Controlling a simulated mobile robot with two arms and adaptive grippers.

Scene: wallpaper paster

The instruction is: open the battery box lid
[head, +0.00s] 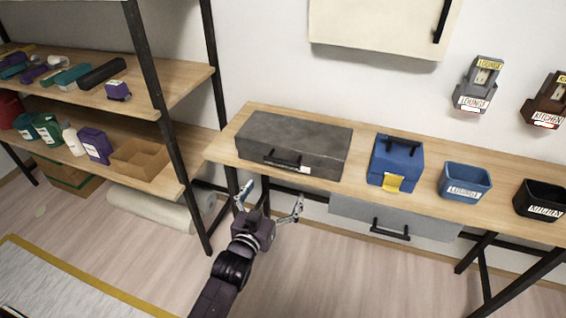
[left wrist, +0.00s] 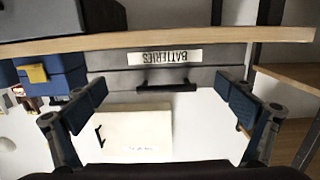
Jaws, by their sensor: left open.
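The battery box is a dark grey case (head: 294,141) on the left part of the workbench, with its lid shut. A black handle (head: 283,160) is on its front. In the left wrist view, which is upside down, the handle (left wrist: 167,86) shows near a white "BATTERIES" label (left wrist: 165,57). My left gripper (head: 270,202) is open and empty, in front of the bench edge and apart from the box. In the left wrist view its fingers are spread on either side of the handle. My right gripper is not in view.
The workbench (head: 228,150) also bears a blue box with a yellow latch (head: 396,160), a blue bin (head: 466,181) and a black bin (head: 541,200). A grey drawer (head: 350,213) hangs under it. A black-framed shelf (head: 150,60) stands left. A cabinet (head: 380,25) is on the wall.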

